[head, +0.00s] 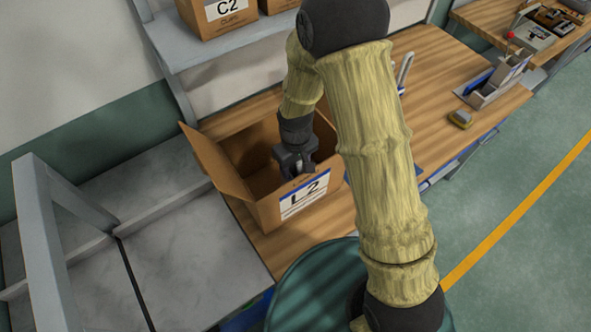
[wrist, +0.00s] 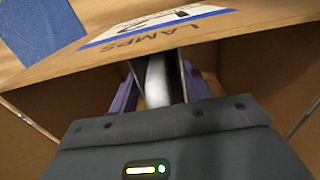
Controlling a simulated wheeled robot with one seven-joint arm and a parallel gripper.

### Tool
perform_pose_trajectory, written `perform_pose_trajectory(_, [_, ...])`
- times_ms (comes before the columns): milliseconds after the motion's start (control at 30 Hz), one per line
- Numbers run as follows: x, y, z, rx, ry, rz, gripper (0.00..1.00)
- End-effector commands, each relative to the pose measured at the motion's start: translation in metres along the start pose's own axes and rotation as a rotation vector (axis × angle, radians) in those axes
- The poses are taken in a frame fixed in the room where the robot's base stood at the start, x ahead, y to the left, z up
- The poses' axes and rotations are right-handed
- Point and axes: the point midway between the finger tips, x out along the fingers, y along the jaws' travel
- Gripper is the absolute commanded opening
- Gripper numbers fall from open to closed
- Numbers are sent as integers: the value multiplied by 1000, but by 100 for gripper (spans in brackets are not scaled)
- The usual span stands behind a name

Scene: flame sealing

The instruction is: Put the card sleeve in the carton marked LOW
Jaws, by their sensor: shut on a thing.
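My gripper (head: 298,172) reaches down inside an open cardboard carton (head: 262,214) on the wooden bench. I cannot read LOW on any carton. In the wrist view my gripper (wrist: 158,88) is shut on a pale, rounded thing with thin edges on both sides, apparently the card sleeve (wrist: 157,82). It is close to the labelled wall. Its lower end is hidden, so I cannot tell whether it touches the carton floor.
A carton marked C2 (head: 222,18) stands on the grey shelf (head: 215,42) above. A carton flap (head: 215,160) stands out at the left. The bench between is largely clear.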

Motion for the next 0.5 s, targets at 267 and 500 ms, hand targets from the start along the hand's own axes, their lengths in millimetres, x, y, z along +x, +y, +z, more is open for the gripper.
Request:
perform_pose_trajectory(267, [5, 0, 1, -1, -3, 0, 10])
perform_pose_trajectory(500, [32, 0, 1, -1, -4, -1, 10])
